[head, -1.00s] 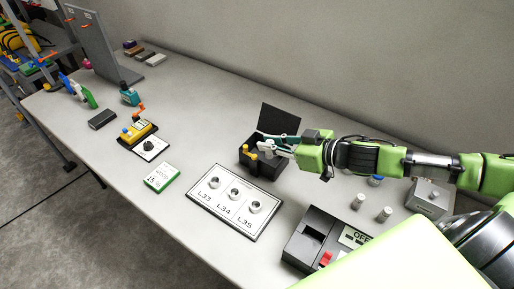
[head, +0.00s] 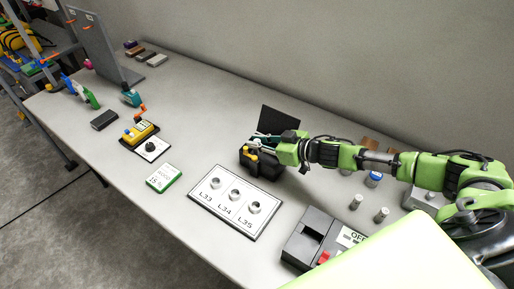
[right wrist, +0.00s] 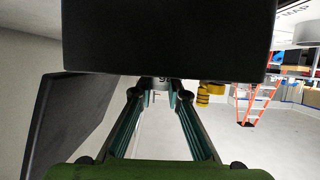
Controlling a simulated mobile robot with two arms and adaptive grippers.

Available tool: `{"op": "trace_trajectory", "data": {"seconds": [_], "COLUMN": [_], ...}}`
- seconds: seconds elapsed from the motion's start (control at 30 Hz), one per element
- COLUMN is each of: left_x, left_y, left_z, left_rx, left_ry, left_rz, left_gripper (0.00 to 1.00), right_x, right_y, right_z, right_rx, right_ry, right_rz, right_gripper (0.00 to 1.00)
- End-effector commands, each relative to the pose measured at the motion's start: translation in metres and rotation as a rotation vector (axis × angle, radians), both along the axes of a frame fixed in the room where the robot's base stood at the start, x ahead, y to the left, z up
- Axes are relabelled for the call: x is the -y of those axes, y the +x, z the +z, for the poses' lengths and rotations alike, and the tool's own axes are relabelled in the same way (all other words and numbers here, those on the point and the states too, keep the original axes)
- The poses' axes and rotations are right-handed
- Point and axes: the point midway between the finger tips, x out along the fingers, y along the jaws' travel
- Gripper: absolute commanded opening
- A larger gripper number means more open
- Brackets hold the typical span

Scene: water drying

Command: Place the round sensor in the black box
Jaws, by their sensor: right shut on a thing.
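The black box (head: 262,168) stands open on the table, its lid (head: 280,120) raised at the back and yellow latches (head: 250,154) at its front. My right gripper (head: 262,143) is at the box opening, in front of the lid. In the right wrist view its fingers (right wrist: 160,88) close on a small grey piece (right wrist: 161,81), seemingly the round sensor; most of it is hidden behind a large black block. I cannot tell whether the piece touches the box. The lid shows at left in that view (right wrist: 65,120). My left gripper is not in view.
A white panel (head: 213,206) labelled L33, L34, L35 with round silver pieces lies in front of the box. A grey device (head: 310,238) and small cylinders (head: 381,214) are to the right. A green-edged card (head: 163,178) and yellow tool (head: 138,133) lie left.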

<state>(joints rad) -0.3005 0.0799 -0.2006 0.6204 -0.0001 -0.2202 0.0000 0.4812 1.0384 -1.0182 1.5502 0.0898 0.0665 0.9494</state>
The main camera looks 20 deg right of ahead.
Motion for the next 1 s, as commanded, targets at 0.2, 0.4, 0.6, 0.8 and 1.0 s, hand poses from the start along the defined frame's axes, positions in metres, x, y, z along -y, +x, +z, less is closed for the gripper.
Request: {"op": "trace_trajectory", "data": {"seconds": [0.2, 0.4, 0.6, 0.8, 1.0], "left_x": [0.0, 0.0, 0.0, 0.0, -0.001], "left_y": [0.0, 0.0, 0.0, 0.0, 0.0], "left_z": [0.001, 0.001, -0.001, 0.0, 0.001], "left_rx": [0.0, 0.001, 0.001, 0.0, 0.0], "left_ry": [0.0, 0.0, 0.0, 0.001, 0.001], "left_rz": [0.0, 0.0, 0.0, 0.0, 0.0], "left_gripper": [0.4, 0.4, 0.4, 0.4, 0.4], "right_x": [0.0, 0.0, 0.0, 0.0, 0.0], "right_y": [0.002, 0.002, 0.001, 0.001, 0.001], "right_z": [-0.03, -0.033, -0.036, -0.034, -0.034], "right_rx": [-0.002, 0.0, -0.001, -0.001, -0.001], "right_ry": [0.002, 0.0, 0.0, 0.0, -0.001], "right_rz": [-0.001, 0.0, 0.0, 0.0, 0.0], "right_gripper": [0.0, 0.0, 0.0, 0.31, 0.31]}}
